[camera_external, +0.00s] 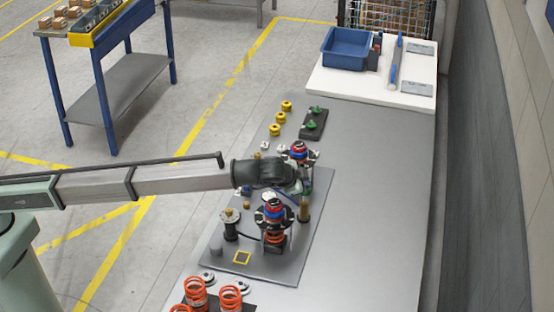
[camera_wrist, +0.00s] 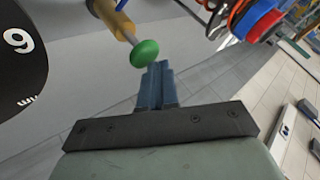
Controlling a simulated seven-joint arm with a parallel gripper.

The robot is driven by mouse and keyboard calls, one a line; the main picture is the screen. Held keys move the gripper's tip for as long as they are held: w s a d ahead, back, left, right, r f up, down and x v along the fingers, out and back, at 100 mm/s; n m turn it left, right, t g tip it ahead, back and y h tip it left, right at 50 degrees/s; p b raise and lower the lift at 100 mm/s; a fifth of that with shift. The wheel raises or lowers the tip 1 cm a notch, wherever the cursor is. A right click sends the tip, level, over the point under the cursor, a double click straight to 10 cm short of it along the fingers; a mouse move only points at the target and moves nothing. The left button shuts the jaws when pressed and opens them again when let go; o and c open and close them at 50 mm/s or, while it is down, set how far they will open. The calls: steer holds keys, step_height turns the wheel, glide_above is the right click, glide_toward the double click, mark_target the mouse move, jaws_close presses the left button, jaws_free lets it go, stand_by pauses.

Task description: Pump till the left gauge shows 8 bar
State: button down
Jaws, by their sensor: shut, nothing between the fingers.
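In the wrist view, a round green knob (camera_wrist: 144,53) sits on a thin rod from a brass-coloured cylinder (camera_wrist: 113,22), which looks like the pump. My gripper (camera_wrist: 160,70) is shut and empty, its blue fingertips just below and right of the knob, seemingly apart from it. A black rounded surface (camera_wrist: 18,50) with a white "9" or "6" is cut off at the left; I cannot tell whether it is a gauge. In the external view, my gripper (camera_external: 300,187) is over the fixture plate, just above a brass cylinder (camera_external: 304,209). No readable gauge dial or needle shows.
Red-and-blue-topped coil assemblies (camera_external: 274,212) stand close to the gripper. A black post (camera_external: 231,224) stands on the plate (camera_external: 277,271). Orange springs (camera_external: 230,297) are at the near end, a blue bin (camera_external: 346,48) at the far end. The bench's right side is clear.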

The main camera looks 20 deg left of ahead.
steer(key=shift+f, duration=1.1)
stand_by(1.1)
steer(key=shift+r, duration=1.7)
steer(key=shift+r, duration=2.55)
